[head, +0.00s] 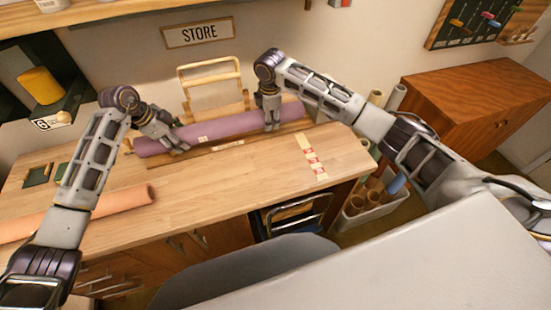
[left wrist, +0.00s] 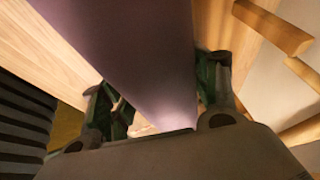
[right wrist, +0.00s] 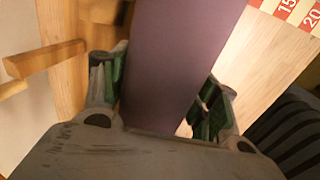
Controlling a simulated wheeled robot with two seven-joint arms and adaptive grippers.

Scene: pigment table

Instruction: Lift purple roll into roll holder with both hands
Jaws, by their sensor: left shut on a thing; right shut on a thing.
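The purple roll (head: 222,127) lies lengthwise near the back of the wooden table in the head view. My left gripper (head: 178,146) is shut around the roll left of its middle. My right gripper (head: 270,122) is shut around it nearer the right end. In the left wrist view the purple roll (left wrist: 135,50) passes between both fingers, and in the right wrist view the roll (right wrist: 180,65) does too. The roll holder seems to be the pale wooden frame (head: 210,72) behind the roll against the wall. Whether the roll touches the table or a support is hard to tell.
An orange roll (head: 100,208) lies at the table's front left. A red-and-white marked strip (head: 310,156) is on the table's right part. A bin of rolls (head: 370,203) stands right of the table. A STORE sign (head: 198,32) hangs above. The table's middle front is clear.

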